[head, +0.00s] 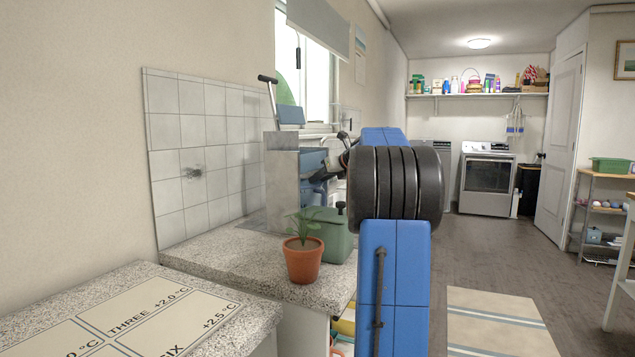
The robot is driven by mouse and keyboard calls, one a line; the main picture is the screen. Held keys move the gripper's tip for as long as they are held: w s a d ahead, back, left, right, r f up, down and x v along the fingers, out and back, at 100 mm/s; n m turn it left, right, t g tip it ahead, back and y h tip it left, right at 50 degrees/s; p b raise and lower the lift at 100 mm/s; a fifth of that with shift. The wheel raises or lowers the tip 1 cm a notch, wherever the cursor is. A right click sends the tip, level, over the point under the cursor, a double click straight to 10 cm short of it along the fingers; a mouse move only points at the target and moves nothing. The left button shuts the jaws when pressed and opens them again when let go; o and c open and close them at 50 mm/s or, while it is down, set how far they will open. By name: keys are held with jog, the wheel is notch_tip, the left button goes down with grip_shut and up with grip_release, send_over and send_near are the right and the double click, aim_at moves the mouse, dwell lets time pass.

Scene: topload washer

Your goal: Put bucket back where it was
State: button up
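I cannot single out the bucket with certainty. A green lidded container (326,234) with a dark knob stands on the speckled counter (225,262), behind a potted plant. Blue box-like shapes (313,160) show farther back by a grey upright panel (281,185), partly hidden by my arm. My blue arm with its black ribbed joint fills the middle of the head view. Dark parts at its left side, perhaps my gripper (346,150), are small and unclear. I cannot see whether they hold anything.
The terracotta potted plant (303,258) stands at the counter's front edge. A dryer (487,182) and a black bin (527,188) stand at the back wall. A shelf (477,95) above holds several items. The floor right of my arm is open, with a striped rug (497,322).

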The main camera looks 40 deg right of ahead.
jog(key=v, duration=1)
jog(key=shift+s, duration=0.1)
